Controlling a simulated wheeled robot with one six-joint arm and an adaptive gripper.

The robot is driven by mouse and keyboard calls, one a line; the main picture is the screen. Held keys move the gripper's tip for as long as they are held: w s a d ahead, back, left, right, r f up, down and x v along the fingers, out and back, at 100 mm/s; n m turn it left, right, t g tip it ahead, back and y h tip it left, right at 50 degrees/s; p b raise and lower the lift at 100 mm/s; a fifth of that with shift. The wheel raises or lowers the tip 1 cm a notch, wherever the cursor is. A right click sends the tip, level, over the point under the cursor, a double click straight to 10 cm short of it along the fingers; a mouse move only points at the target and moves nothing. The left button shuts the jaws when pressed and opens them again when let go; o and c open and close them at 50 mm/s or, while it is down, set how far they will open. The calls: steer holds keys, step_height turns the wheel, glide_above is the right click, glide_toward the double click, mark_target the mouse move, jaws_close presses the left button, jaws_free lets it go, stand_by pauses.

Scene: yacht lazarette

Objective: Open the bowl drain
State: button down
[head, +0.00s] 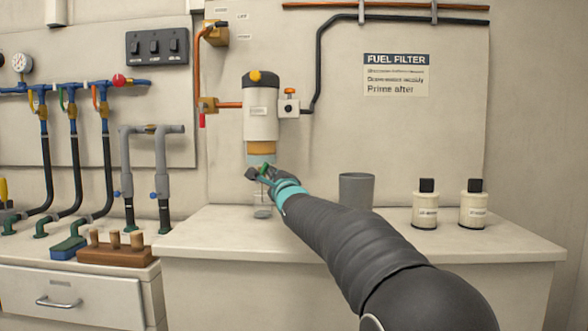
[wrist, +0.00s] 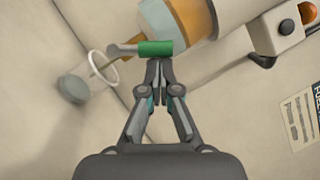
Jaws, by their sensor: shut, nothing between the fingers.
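The fuel filter (head: 260,108) hangs on the back panel, with an amber and clear bowl (head: 261,148) at its lower end. The bowl also shows at the top of the wrist view (wrist: 182,22). A green drain handle (wrist: 156,48) on a grey stem sits at the bowl's bottom. My gripper (wrist: 159,64) is shut and empty, its fingertips right at the side of the green handle; I cannot tell whether they touch. In the head view my gripper (head: 258,174) partly hides the drain. A clear jar (head: 262,207) stands on the counter below.
A grey cup (head: 356,190) and two white spare filters (head: 425,207) (head: 473,207) stand on the counter to the right of my arm. Fuel lines and a small valve (head: 289,104) flank the filter. A wooden block with pegs (head: 117,250) is at left.

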steer(key=shift+w+a+r+p, duration=0.1)
steer(key=shift+a+r+p, duration=0.6)
steer(key=shift+a+r, duration=0.15)
steer(key=shift+r, duration=0.05)
stand_by(0.3)
